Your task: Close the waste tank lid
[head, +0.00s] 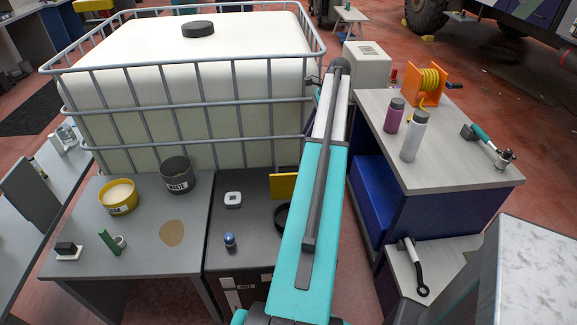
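A large white tank (200,88) stands in a grey metal cage. A round black lid (198,29) sits on its top, near the back; I cannot tell whether it is screwed down or only resting there. A smaller dark round container (178,175), labelled WASTE, stands on the grey bench in front of the tank; its top looks dark, and I cannot tell whether it is open or covered. My teal and grey arm reaches up past the tank's right front corner. My gripper does not show, and the arm hides part of the dark bench and the gap beside the tank.
The cage rail (200,62) surrounds the tank. A yellow tub (118,197) and a green item (108,241) stand on the bench (150,260). The right-hand table (450,150) holds two bottles, an orange reel (428,82) and a tool. Red floor lies open behind.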

